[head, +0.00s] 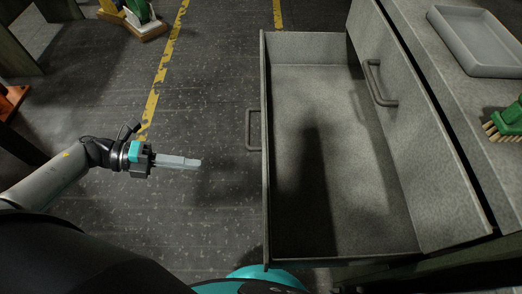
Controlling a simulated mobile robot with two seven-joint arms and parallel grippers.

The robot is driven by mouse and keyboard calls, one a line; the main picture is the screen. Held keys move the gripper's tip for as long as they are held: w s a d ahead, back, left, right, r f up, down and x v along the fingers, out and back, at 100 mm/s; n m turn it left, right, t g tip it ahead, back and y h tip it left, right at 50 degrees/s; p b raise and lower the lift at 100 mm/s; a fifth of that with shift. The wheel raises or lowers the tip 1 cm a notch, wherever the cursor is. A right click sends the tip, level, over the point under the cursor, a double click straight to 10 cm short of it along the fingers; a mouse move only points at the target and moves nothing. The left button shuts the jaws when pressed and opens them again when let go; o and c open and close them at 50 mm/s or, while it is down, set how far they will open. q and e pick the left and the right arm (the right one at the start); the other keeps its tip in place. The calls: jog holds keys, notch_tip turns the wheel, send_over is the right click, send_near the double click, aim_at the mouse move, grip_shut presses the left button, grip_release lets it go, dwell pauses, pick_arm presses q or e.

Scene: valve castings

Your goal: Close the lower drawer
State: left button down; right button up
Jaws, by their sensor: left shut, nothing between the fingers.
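The lower drawer (338,215) is pulled far out of the grey cabinet, to the left in the head view. Its inside looks empty, with a dark shadow across the floor. Its front panel (266,190) carries a grey bar handle (249,130) on the outer face. The upper drawer (408,120), with its own handle (376,84), is shut above it. My left gripper (199,162) is shut and empty. It points right at the drawer front, a little below the handle in the picture, with a gap between. My right gripper is not in view.
A grey tray (480,40) and a green-handled brush (507,122) lie on the cabinet top. The dark floor left of the drawer is clear, with worn yellow lines (163,72). A wooden piece with a green part (139,14) stands at the upper left.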

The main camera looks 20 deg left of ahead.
pick_arm(q)
jog(key=r+b+x, duration=0.1)
jog(key=x, duration=1.2)
jog(key=shift+d+b, duration=0.35)
jog(key=shift+d, duration=0.25)
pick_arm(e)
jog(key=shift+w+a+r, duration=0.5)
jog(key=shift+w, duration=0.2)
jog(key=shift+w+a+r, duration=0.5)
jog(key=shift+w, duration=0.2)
pick_arm(q)
jog(key=shift+s, duration=0.1)
